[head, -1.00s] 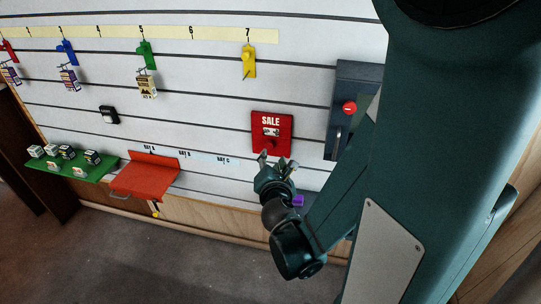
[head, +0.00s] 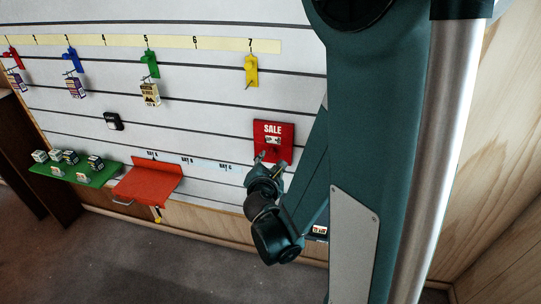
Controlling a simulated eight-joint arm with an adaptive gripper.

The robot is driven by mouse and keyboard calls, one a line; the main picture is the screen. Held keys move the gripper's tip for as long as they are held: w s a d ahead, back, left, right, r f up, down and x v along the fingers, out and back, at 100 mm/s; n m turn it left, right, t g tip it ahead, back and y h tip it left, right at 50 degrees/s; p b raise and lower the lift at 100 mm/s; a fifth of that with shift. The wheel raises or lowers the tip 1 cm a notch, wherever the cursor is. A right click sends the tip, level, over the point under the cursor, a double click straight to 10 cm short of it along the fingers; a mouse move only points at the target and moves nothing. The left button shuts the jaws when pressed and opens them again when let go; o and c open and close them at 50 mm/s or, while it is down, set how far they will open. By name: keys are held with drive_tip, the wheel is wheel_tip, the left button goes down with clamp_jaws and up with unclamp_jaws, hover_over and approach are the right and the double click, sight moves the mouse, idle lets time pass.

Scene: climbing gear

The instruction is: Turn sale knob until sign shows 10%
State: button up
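The red SALE sign (head: 284,134) is mounted on the white slatted wall, right of the middle. A small white window with dark marks shows below the word SALE, too small to read. My gripper (head: 270,161) is at the lower part of the sign, its fingers pointing up at it. The fingers look spread apart. The sale knob is hidden or too small to make out behind the fingers, so I cannot tell whether they touch it.
A red shelf (head: 148,187) and a green shelf (head: 88,176) with several small boxes stand at lower left. Coloured hooks, including a yellow one (head: 251,70), hang along the number strip (head: 172,43). A dark tag (head: 114,121) hangs mid-wall. My arm covers the right side.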

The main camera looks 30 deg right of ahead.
sight(271, 154)
drive_tip(key=shift+b+x, duration=0.9)
drive_tip(key=shift+x, duration=2.9)
drive_tip(key=shift+c, duration=0.3)
drive_tip(key=c, duration=0.8)
